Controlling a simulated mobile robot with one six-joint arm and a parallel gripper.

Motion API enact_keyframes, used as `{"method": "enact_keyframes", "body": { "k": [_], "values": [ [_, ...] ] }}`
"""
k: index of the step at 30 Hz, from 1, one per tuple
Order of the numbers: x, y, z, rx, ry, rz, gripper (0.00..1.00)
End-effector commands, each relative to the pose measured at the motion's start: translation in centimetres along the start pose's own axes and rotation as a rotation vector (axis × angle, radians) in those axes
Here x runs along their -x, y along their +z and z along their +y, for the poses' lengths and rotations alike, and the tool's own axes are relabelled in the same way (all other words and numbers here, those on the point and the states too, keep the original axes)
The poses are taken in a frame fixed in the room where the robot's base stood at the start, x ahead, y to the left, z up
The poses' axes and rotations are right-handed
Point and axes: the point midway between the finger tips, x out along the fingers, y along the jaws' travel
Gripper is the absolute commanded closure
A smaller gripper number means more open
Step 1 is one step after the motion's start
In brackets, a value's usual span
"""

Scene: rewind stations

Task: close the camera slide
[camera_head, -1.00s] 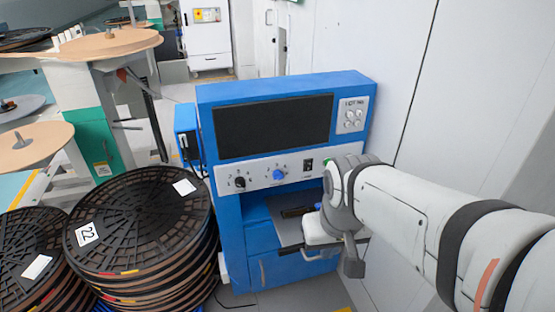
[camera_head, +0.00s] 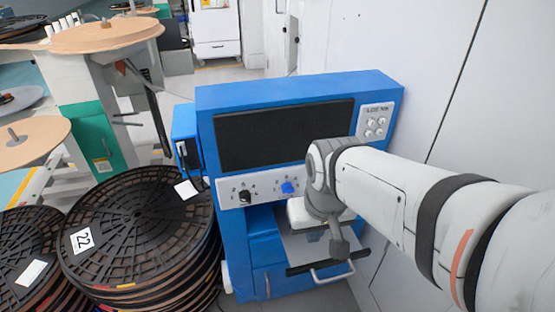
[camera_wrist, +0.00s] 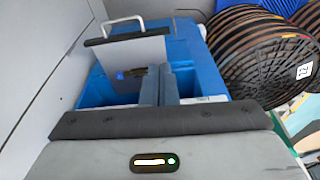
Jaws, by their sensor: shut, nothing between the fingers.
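The camera slide (camera_head: 345,252) is a flat grey tray standing out of the front of the blue machine (camera_head: 237,245), below its control panel. Its front edge has a dark bar and a pale bar handle (camera_head: 331,274). In the wrist view the slide (camera_wrist: 112,55) is out, with its handle (camera_wrist: 122,24) at the far end.
Stacks of black reels (camera_head: 140,225) stand close on the left of the machine. A white wall (camera_head: 415,60) runs along its right side. A dark screen (camera_head: 260,135) and knobs are above the slide. Tan discs (camera_head: 105,36) on stands are farther left.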

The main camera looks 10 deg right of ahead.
Motion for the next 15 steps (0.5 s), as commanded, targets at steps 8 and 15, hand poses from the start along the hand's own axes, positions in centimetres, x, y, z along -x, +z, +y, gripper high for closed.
{"method": "enact_keyframes", "body": {
  "k": [8,15],
  "values": [
    [-0.4,-0.5,0.7,0.012,0.023,0.007,1.0],
    [-4.2,-6.5,8.5,0.246,0.254,0.095,1.0]
  ]
}}
